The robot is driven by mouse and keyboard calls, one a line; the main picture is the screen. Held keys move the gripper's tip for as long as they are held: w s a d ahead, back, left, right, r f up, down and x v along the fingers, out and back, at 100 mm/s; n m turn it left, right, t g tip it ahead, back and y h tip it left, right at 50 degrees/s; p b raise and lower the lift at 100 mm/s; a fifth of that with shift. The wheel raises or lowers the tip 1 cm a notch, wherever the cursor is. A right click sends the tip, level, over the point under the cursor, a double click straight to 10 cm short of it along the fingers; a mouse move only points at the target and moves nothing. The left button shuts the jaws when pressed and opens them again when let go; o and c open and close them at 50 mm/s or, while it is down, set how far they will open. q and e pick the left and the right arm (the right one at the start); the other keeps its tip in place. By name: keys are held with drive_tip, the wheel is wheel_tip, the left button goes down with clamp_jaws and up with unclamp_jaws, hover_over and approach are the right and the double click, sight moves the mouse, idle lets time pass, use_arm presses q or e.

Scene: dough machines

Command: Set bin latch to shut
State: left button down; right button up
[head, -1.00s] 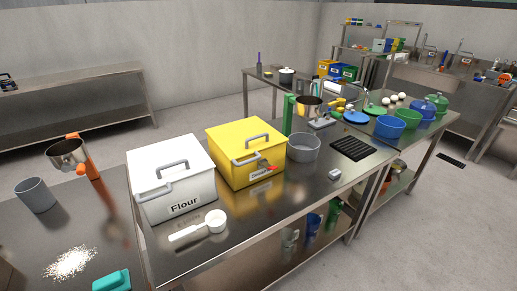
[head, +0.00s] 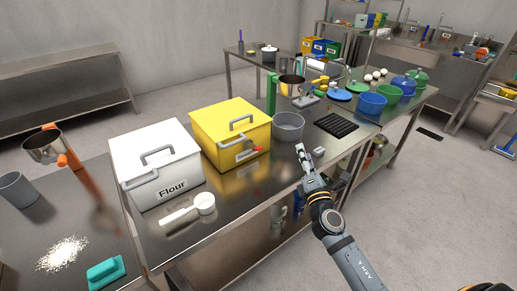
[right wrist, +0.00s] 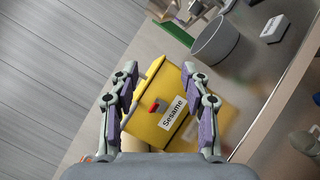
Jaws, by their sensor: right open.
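The yellow bin (head: 228,128) stands on the steel table with its lid down; in the right wrist view the yellow bin (right wrist: 180,128) carries a label reading "Sesame". A latch with a red tip (head: 256,148) is on its front face, and the red latch (right wrist: 156,106) also shows above the label in the right wrist view. My right gripper (head: 304,152) is over the table, to the right of the bin and apart from it. Its open, empty fingers (right wrist: 161,72) frame the bin in the right wrist view. My left gripper is not in view.
A white Flour bin (head: 158,163) stands left of the yellow bin, with a white scoop (head: 190,210) in front. A grey pot (head: 289,126) and a black rack (head: 336,124) stand to the right.

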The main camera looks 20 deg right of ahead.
drive_tip(key=w+a+n+y, duration=0.2)
drive_tip(key=a+n+y, duration=0.25)
drive_tip(key=n, duration=0.35)
drive_tip(key=n+g+y, duration=0.2)
drive_tip(key=n+y, duration=0.3)
drive_tip(key=n, duration=0.5)
approach(259, 147)
drive_tip(key=x, duration=1)
drive_tip(key=shift+a+f, duration=0.1)
drive_tip(key=shift+a, duration=0.05)
drive_tip(key=shift+m, duration=0.3)
drive_tip(key=shift+s, duration=0.1)
clamp_jaws()
